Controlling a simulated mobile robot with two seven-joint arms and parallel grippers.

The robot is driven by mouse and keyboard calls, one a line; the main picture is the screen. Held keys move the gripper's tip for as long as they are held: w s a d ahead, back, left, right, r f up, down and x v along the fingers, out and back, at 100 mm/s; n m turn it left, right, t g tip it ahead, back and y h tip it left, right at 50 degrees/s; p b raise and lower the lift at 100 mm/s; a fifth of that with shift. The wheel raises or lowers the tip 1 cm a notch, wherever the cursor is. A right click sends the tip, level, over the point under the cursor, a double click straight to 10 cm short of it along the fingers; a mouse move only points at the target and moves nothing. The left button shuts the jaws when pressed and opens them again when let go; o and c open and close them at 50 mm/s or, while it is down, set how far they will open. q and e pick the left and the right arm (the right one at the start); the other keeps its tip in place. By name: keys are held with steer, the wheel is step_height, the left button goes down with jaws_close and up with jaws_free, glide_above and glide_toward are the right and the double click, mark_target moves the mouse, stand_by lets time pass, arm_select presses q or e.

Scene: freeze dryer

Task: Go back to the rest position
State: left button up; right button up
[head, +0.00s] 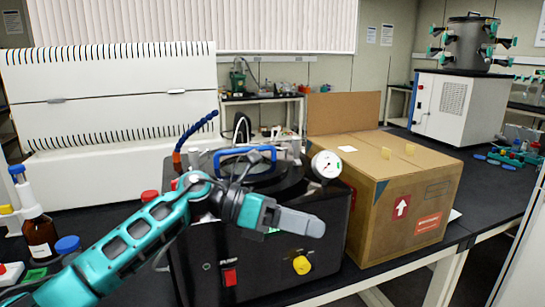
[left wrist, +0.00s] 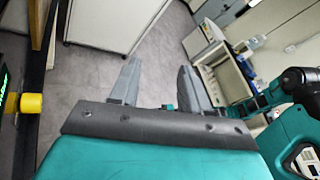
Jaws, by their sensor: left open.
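My left arm comes in from the lower left in the head view. Its gripper (head: 300,224) points right, in front of a black machine (head: 215,258) with a red switch, a yellow knob and a round gauge. In the left wrist view the two grey fingers of my left gripper (left wrist: 158,85) stand apart with nothing between them, and floor shows beyond. The gripper touches nothing that I can see. My right gripper is not in the head view; a teal and black arm part shows at the right of the left wrist view.
A cardboard box (head: 378,195) stands right of the machine on the black bench. Bottles (head: 40,235) stand at the left. A white freeze dryer unit (head: 455,108) with a steel chamber (head: 466,45) stands at the back right. The yellow knob (left wrist: 30,103) is close at the left wrist view's left edge.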

arm_select(q)
steer(key=s+a+f+m+t+y, duration=0.25)
steer(key=a+f+m+t, duration=0.6)
steer(key=m, duration=0.95)
steer(key=s+a+f+m+t+y, duration=0.1)
steer(key=a+f+m+t+y, duration=0.35)
steer(key=f+m+t, duration=0.95)
steer(key=s+a+f+n+g+y, duration=0.3)
steer(key=s+a+f+g, duration=0.2)
steer(key=s, duration=0.3)
steer(key=s+a+f+n+g+y, duration=0.3)
steer(key=s+a+f+n+g, duration=0.1)
steer(key=s+f, duration=0.3)
steer(key=shift+s+a+g, duration=0.45)
steer(key=shift+s+a, duration=0.1)
steer(key=shift+s, duration=0.15)
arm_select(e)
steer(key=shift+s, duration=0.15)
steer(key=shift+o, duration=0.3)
